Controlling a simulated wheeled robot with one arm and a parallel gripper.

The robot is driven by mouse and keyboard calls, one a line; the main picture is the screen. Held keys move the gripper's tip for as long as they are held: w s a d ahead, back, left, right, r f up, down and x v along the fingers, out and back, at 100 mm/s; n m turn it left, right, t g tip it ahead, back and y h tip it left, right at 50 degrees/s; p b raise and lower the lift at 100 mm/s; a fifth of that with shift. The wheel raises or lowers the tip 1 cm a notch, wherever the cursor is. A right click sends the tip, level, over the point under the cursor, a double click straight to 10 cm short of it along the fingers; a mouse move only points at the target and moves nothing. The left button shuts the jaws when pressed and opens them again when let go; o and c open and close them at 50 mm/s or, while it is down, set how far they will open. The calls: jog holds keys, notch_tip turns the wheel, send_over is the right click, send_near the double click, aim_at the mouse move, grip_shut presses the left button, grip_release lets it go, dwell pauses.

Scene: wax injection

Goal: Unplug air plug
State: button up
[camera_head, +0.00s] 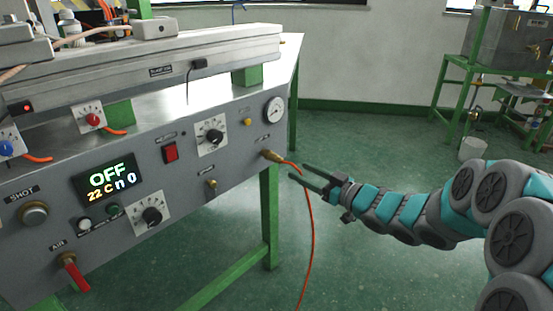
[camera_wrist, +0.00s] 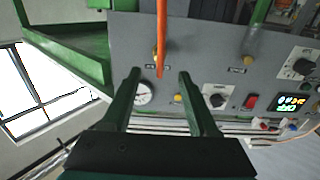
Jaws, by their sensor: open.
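The air plug (camera_head: 272,155) is a brass fitting in the lower right of the grey machine panel, with an orange hose (camera_head: 311,230) bending down from it to the floor. My gripper (camera_head: 299,174) is open just right of the plug, its two fingers pointing at the panel near the hose. In the wrist view the fingers (camera_wrist: 157,74) are spread apart. The orange hose (camera_wrist: 162,35) shows there between and beyond them, in front of the brass plug (camera_wrist: 155,53). The hose partly covers the plug. I cannot tell whether a finger touches the hose.
The panel carries a gauge (camera_head: 274,111), a red switch (camera_head: 170,153), knobs, a display (camera_head: 108,180) reading OFF and a red-handled air valve (camera_head: 74,272). A green table leg (camera_head: 269,215) stands below the plug. The floor to the right is mostly clear.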

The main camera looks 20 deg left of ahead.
aim_at(282, 162)
jog(key=shift+a, duration=0.1)
jog(key=shift+p+x, duration=0.35)
jog(key=shift+x, duration=4.05)
jog(key=shift+w, duration=0.15)
jog(key=shift+p, duration=0.5)
grip_shut()
jog(key=shift+p+v, duration=0.45)
jog(key=shift+v, duration=2.55)
